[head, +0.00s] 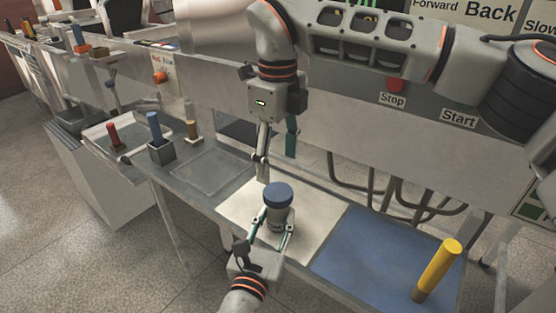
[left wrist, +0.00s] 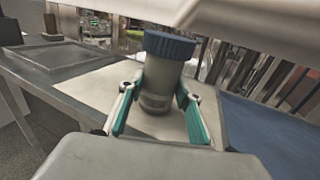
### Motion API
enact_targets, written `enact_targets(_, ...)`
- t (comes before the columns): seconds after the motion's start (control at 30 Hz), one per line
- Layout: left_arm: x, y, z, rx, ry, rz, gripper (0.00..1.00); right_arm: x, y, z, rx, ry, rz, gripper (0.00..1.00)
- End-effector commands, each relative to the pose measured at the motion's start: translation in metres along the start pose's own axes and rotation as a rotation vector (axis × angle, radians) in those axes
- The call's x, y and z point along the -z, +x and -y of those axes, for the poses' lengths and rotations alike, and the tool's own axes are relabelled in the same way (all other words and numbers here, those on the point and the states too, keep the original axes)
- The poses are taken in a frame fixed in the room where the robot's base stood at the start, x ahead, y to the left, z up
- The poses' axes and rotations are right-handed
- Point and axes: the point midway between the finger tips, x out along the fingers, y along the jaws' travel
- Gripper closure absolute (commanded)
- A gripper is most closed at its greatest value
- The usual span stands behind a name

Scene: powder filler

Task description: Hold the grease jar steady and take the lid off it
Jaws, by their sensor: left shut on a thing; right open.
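The grease jar (head: 277,219) is a grey-beige jar standing upright on the pale mat (head: 235,208), with its blue ribbed lid (head: 278,194) on top. In the left wrist view the jar body (left wrist: 160,82) and the lid (left wrist: 168,44) show clearly. My left gripper (head: 272,228) is shut on the jar body, one teal-padded finger on each side; its fingers also show in the left wrist view (left wrist: 160,110). My right gripper (head: 277,155) points down, open and empty, above and slightly behind the lid, apart from it.
A yellow cylinder (head: 438,265) with a brown base stands on the blue mat (head: 365,250) at right. A grey panel with Stop (head: 392,98) and Start (head: 459,117) labels rises behind the table. Red, blue and brown-handled items stand at left.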

Motion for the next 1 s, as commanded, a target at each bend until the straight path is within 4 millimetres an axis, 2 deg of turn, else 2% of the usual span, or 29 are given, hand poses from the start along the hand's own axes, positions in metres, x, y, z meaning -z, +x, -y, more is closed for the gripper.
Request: enact_targets(1.0, 0.0005, -0.0001, 0.0002, 0.000, 0.000, -0.001, 1.00, -0.0001, -0.0001, -0.0003, -0.001, 1.888, -0.001, 0.38)
